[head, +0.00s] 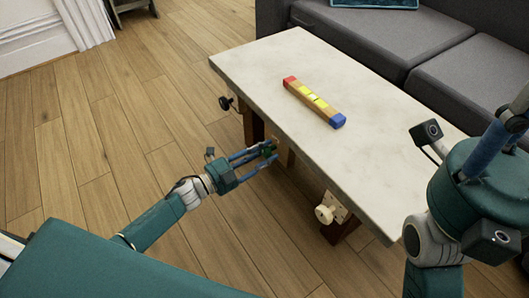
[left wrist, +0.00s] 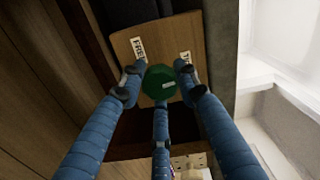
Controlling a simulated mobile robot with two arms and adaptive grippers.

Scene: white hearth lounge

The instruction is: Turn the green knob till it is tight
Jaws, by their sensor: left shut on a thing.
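The green knob (left wrist: 159,82) sits on a wooden plate (left wrist: 128,48) in the left wrist view. A pale mark shows on its face, toward the right. The plate carries a label reading "FREE" at upper left and a partly hidden one starting with "T" at upper right. My left gripper (head: 271,150) is at the near side of the table, with its three blue fingers closed around the knob; it also shows in the left wrist view (left wrist: 160,90). The knob is mostly hidden by the fingers in the head view. My right gripper (head: 490,145) is only partly seen at the right edge.
The pale-topped table (head: 300,65) bears a wooden bar (head: 307,92) with red and blue ends and a yellow middle. A black knob (head: 226,103) and a cream knob (head: 325,214) stick out from its side. A grey sofa (head: 465,75) stands behind. Wood floor is clear at left.

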